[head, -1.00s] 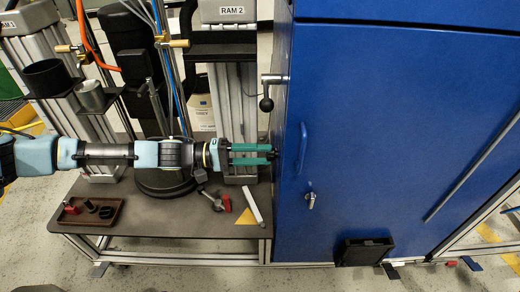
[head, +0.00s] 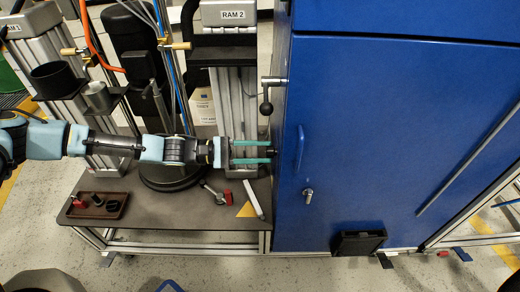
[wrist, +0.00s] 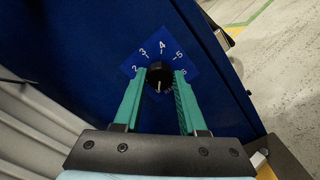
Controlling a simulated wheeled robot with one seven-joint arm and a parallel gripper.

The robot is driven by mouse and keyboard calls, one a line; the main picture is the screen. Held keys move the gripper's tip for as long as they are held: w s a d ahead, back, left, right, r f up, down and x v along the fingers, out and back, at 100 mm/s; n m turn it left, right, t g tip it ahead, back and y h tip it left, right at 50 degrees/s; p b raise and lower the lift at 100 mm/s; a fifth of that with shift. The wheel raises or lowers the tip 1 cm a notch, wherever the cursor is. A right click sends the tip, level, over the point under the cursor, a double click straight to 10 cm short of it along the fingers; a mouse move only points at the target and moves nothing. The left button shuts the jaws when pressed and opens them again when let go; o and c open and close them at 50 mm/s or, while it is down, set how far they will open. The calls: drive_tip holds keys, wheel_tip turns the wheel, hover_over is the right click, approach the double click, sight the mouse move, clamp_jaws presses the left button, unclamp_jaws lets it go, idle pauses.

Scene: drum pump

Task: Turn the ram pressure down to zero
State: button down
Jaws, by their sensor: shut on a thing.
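A black round knob (wrist: 160,75) sits on a blue dial plate (wrist: 142,62) with white numbers, of which 2 to 5 read clearly and a 6 is partly covered. A short white mark on the knob points toward the bottom of the wrist view, toward my gripper's palm. My gripper (wrist: 158,80) has its green fingers on both sides of the knob and is shut on it. In the head view my gripper (head: 270,151) reaches right to the left side of the blue cabinet (head: 370,120). The dial face is hidden there.
A crank handle with a black ball (head: 266,107) sticks out of the cabinet above my gripper. The RAM 2 column (head: 232,100) stands behind.

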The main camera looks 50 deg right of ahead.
idle(0.3)
drive_tip(key=shift+c, duration=2.3)
unclamp_jaws()
drive_tip(key=b+v, duration=0.1)
drive_tip(key=v, duration=0.9)
drive_tip(key=shift+w+a, duration=0.25)
drive_tip(key=shift+w, duration=0.05)
drive_tip(key=shift+a, duration=0.1)
